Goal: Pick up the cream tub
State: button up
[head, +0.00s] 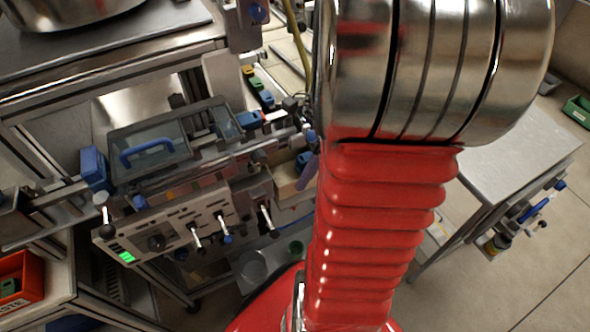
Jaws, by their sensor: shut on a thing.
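My red ribbed arm with its metal joint fills the middle and right of the head view. My gripper does not show; the arm may cover it. No cream tub can be made out for certain. A cream-coloured boxy thing (290,184) shows beside the machine, just left of my arm. I cannot tell whether it is the tub, and my arm may hide part of it.
A machine (180,205) with a blue-handled lid and levers stands left of my arm. A metal-topped table (515,150) stands at the right. A red bin (22,275) is at the lower left and a green bin (578,108) at the far right. Floor is clear at lower right.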

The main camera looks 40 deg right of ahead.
jog(key=c, duration=0.4)
jog(key=shift+r, duration=0.7)
jog(key=s+a, duration=0.1)
jog(key=s, duration=0.4)
jog(key=s+a, duration=0.2)
jog(key=s, duration=0.4)
jog(key=s+a, duration=0.2)
jog(key=s, duration=0.4)
jog(key=shift+s+r, duration=0.15)
jog(key=shift+r, duration=0.15)
jog(key=shift+c, duration=0.6)
